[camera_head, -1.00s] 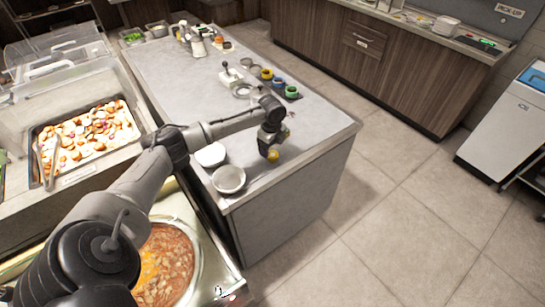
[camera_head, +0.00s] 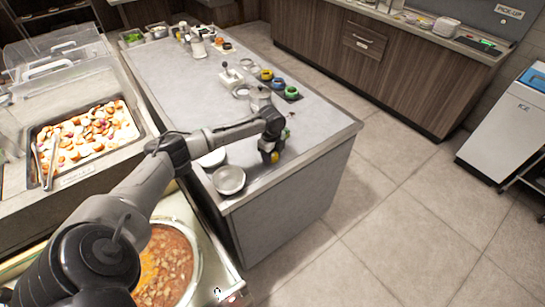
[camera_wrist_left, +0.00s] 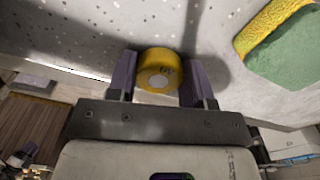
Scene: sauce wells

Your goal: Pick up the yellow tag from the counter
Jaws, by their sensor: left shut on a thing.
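The yellow tag (camera_wrist_left: 160,70) is a small round yellow piece with a pale centre. In the left wrist view it sits between the two dark fingers of my left gripper (camera_wrist_left: 157,78), which is shut on it. In the head view the tag (camera_head: 275,157) shows as a small yellow spot at the fingertips of my left gripper (camera_head: 270,154), near the right front part of the counter (camera_head: 310,135). The gripper hides part of it. I cannot tell whether the tag touches the counter. My right gripper is not in view.
A green piece with a yellow edge (camera_wrist_left: 285,50) shows close by in the left wrist view. Pale bowls (camera_head: 229,180) stand left of the gripper. Coloured containers (camera_head: 279,83) sit farther back. The counter's right edge is close to the gripper.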

